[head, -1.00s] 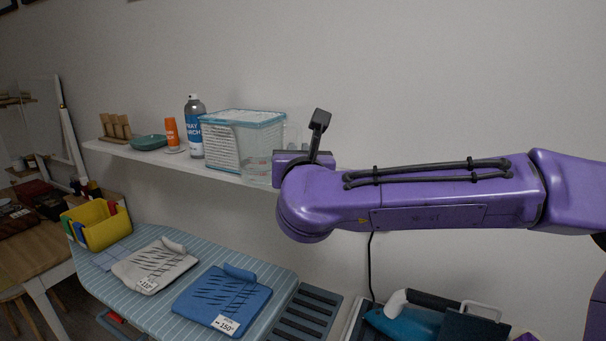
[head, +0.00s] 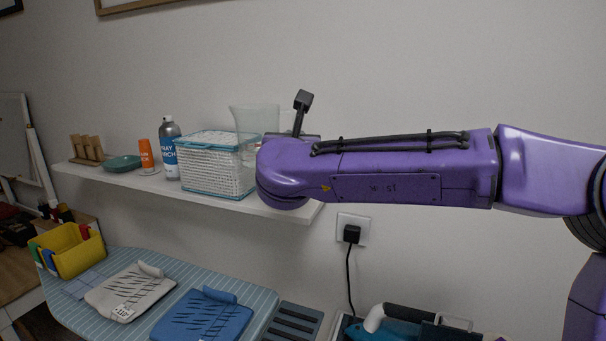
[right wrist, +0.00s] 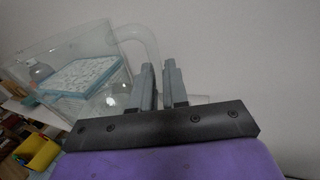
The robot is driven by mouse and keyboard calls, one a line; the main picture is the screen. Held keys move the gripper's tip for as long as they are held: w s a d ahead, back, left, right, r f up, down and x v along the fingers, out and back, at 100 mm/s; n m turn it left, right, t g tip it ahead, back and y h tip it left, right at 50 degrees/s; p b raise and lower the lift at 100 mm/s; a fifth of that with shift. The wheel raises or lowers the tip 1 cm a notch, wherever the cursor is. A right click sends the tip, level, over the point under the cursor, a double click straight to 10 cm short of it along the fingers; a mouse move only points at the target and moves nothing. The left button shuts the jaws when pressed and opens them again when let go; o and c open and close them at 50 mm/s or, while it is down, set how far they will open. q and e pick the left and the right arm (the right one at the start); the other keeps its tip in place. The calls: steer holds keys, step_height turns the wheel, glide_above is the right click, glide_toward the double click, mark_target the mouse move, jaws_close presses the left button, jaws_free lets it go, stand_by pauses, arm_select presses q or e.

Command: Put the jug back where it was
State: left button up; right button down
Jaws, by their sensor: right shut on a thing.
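The clear, see-through jug (head: 253,118) is at the right end of the wall shelf, beside and partly overlapping the white-and-teal box in the head view. Its rim stands above the box. My forearm hides its lower right part, so I cannot tell whether its base touches the shelf. In the right wrist view the jug (right wrist: 95,38) fills the upper left, with its curved handle (right wrist: 143,42) running down to my right gripper (right wrist: 160,85), which is shut on that handle. My right gripper is hidden behind my arm in the head view. My left gripper is out of view.
The wall shelf (head: 130,180) also holds the box (head: 215,168), a spray can (head: 170,150), an orange bottle (head: 146,155), a teal dish (head: 122,163) and a wooden rack (head: 86,150). Below are an ironing board (head: 180,275), a yellow bin (head: 75,250) and a wall socket (head: 352,228).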

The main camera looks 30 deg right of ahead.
steer(key=w+d+f+p, duration=0.1)
steer(key=w+d+f, duration=0.1)
steer(key=w+d+f+p, duration=0.1)
steer(key=d+f, duration=0.1)
steer(key=w+d+f+p, duration=0.1)
steer(key=w+d+f, duration=0.1)
steer(key=f, duration=0.1)
steer(key=shift+w+d, duration=0.15)
steer(key=shift+w, duration=0.2)
step_height(320, 180, down, 4)
steer(key=shift+w+d+r+p, duration=0.15)
steer(key=shift+p, duration=0.35)
steer(key=shift+f+b, duration=0.2)
steer(key=shift+b, duration=0.15)
steer(key=c, duration=1.1)
jaws_free()
